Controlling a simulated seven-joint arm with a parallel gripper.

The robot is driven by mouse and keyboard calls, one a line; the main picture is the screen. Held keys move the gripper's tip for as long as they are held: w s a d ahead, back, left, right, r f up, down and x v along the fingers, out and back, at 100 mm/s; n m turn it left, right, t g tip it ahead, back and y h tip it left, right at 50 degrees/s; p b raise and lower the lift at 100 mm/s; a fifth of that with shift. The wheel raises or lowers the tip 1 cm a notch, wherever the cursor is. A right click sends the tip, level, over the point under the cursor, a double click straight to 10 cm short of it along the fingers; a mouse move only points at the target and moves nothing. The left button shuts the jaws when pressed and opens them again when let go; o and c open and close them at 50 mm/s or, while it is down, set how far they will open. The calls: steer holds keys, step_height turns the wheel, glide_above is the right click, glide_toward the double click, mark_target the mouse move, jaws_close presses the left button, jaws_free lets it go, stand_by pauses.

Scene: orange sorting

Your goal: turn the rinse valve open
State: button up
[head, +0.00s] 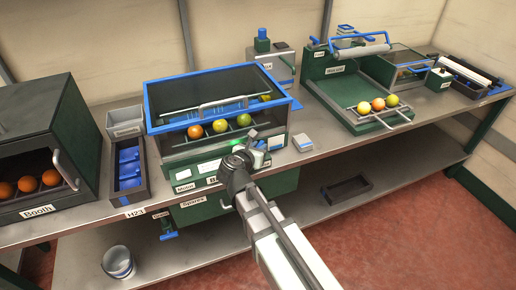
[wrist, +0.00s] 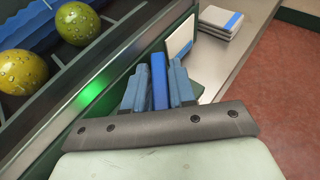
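A blue upright bar (wrist: 160,80), which looks like the rinse valve's handle, stands at the right end of the tank's front panel. My gripper (wrist: 159,90) has its two blue-grey fingers close on either side of this bar, with no clear gap in the wrist view. In the head view my gripper (head: 254,143) is at the front right of the blue-rimmed tank (head: 222,72), beside a lit green lamp (head: 238,143). The lamp also shows in the wrist view (wrist: 91,92). The handle's base is hidden by the fingers.
Several oranges and greenish fruits lie in the tank, including a green one (wrist: 76,23). A small stack of pads (head: 303,141) lies on the bench to the right. A dark booth (head: 42,118) stands left, and a green roller machine (head: 340,75) right.

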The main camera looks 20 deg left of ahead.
steer(key=v, duration=1.3)
steer(key=shift+s+r, duration=0.15)
steer(key=shift+s, duration=0.2)
steer(key=shift+o, duration=0.4)
steer(key=shift+o, duration=1.1)
steer(key=shift+s, duration=0.55)
steer(key=x, duration=1.4)
steer(key=shift+c, duration=0.2)
steer(key=shift+s, duration=0.1)
jaws_close()
